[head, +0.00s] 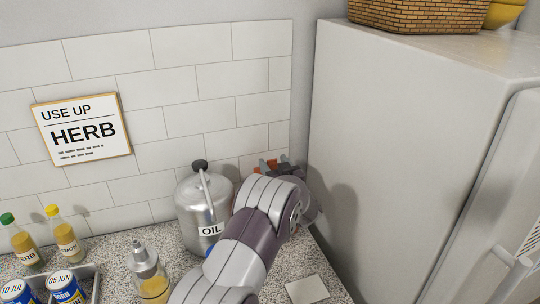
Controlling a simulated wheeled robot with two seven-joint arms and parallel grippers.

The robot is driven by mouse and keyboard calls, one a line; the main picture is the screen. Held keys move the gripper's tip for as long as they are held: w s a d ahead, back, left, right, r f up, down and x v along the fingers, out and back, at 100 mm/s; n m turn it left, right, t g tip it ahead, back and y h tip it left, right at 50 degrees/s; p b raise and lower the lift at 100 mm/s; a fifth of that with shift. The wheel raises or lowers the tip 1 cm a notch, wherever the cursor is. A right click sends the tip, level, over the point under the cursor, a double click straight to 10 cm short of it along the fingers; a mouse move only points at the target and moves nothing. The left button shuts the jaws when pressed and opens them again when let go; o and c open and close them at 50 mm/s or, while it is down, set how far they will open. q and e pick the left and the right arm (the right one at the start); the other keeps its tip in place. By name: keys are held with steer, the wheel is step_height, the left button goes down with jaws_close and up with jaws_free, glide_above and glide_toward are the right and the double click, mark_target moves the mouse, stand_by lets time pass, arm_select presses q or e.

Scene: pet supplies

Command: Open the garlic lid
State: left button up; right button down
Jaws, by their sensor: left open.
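My left arm reaches up from the bottom middle to the back corner of the counter, right of the oil can. Its left gripper (268,164) is open and mostly hidden behind my own wrist; only small orange-red and dark parts show. A brownish terracotta surface (249,162) shows just behind the gripper, next to the oil can. It may be the garlic container, but no label or lid can be made out. I cannot tell whether the gripper touches it. My right gripper is not in view.
A metal oil can (192,208) stands close left of my arm. A glass bottle (147,270) stands in front of it. Two small bottles (66,238) and blue cans (66,288) are at left. A white fridge (400,140) bounds the right. A pale card (307,290) lies on the counter.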

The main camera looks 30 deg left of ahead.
mark_target(272, 160)
arm_select(q)
steer(key=x, duration=0.3)
steer(key=shift+w+a+p, duration=0.1)
steer(key=shift+w+p, duration=0.1)
steer(key=shift+p, duration=0.1)
steer(key=shift+w+a+f, duration=0.15)
steer(key=shift+w+a, duration=0.05)
steer(key=shift+a, duration=0.15)
steer(key=shift+d, duration=0.3)
steer(key=shift+a, duration=0.1)
jaws_close()
steer(key=shift+w+a+f+g+h+p, duration=0.15)
steer(key=shift+w+a+g+h+p, duration=0.35)
steer(key=shift+w+a+p, duration=0.55)
jaws_free()
steer(key=shift+s, duration=0.1)
